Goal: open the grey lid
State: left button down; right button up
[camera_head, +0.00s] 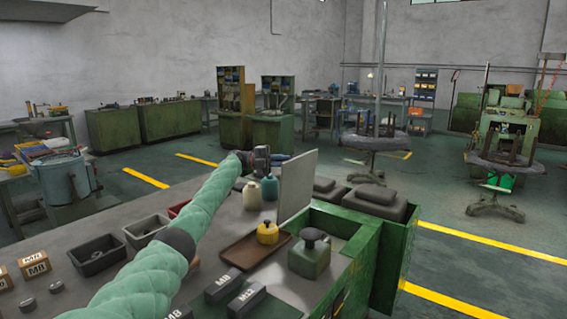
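The grey lid (298,187) is a flat light-grey panel. It stands nearly upright at the left edge of a green box (358,252), whose top opening shows to the right of it. My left arm reaches in from the lower left. Its dark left gripper (275,158) is at the upper left of the lid, close to its far top corner. The fingers are small and seen from behind, so I cannot tell whether they are open or touch the lid. My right gripper is not in view.
Dark grey blocks (375,203) lie right of the lid.

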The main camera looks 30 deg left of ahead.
pick_arm(q)
jog(key=c, duration=1.5)
grip_release()
jog(key=shift+o, duration=0.2)
jog(key=shift+a, duration=0.1)
